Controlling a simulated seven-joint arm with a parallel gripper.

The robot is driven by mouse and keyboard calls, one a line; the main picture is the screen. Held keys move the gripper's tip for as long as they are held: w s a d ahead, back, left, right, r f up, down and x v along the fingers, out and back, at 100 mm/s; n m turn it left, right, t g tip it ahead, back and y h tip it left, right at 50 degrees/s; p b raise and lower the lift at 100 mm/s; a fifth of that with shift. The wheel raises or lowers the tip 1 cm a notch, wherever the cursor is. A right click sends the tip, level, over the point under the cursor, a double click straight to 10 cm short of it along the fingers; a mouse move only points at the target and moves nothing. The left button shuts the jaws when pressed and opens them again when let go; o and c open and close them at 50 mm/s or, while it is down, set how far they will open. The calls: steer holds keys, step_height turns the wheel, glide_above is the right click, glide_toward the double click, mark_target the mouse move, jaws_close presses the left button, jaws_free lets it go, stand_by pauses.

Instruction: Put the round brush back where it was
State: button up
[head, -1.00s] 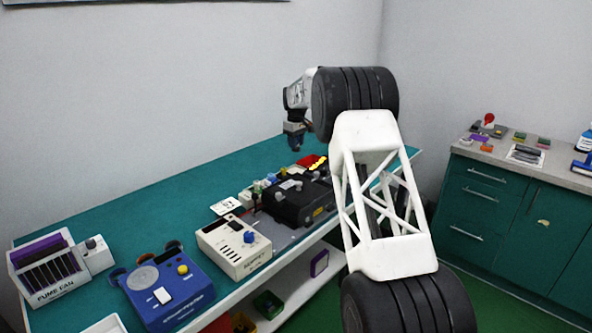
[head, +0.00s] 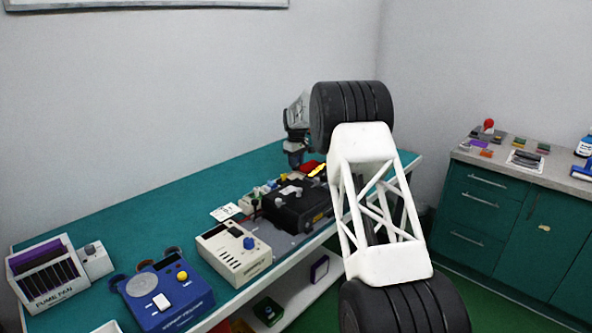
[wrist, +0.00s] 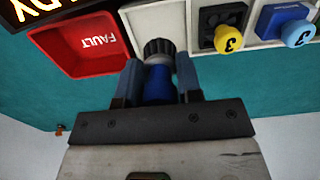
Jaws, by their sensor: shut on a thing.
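The round brush has a blue handle (wrist: 158,86) and a dark ribbed round end (wrist: 158,48). My gripper (wrist: 159,74) is shut on it, one finger on each side of the blue handle. The dark end points at a whitish square compartment (wrist: 155,17) and overlaps its near part, so I cannot tell whether it touches. In the head view my gripper (head: 295,158) is low over the far end of the teal bench (head: 150,225), behind the black device. The brush cannot be made out there.
A red FAULT tray (wrist: 82,40) lies left of the compartment. To its right are a black block with a yellow knob (wrist: 229,37) and a blue block with a light-blue knob (wrist: 298,34). The black device (head: 297,205) and cream box (head: 233,252) stand on the bench.

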steer(key=shift+f, duration=1.8)
steer(key=shift+f, duration=0.1)
steer(key=o, duration=0.9)
steer(key=shift+o, duration=0.2)
step_height(320, 180, up, 12)
steer(key=shift+r, duration=0.1)
